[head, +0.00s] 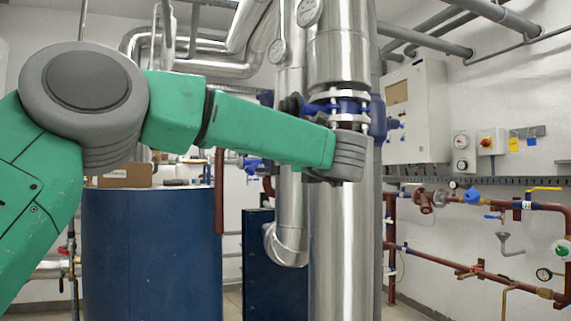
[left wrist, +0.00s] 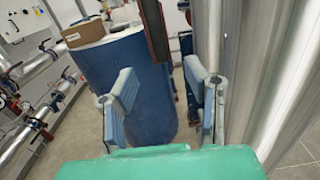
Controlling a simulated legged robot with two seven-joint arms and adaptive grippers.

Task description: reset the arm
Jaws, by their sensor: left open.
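My left arm comes in from the left in the head view and reaches across to the middle. Its green forearm ends in a grey wrist joint in front of the large shiny metal pipe (head: 340,245). The left gripper is hidden in the head view. In the left wrist view my left gripper (left wrist: 160,72) is open, with its two blue-grey fingers wide apart and nothing between them. Beyond the fingers stands a blue cylindrical tank (left wrist: 130,85). The shiny pipe (left wrist: 262,65) is close beside the right-hand finger; I cannot tell whether they touch. My right gripper is in neither view.
The blue tank (head: 150,250) stands below my arm, with a cardboard box (head: 125,174) on top. A blue flange valve (head: 345,106) sits on the pipe just above the wrist. A control cabinet (head: 417,112) and brown pipes (head: 470,268) line the right wall.

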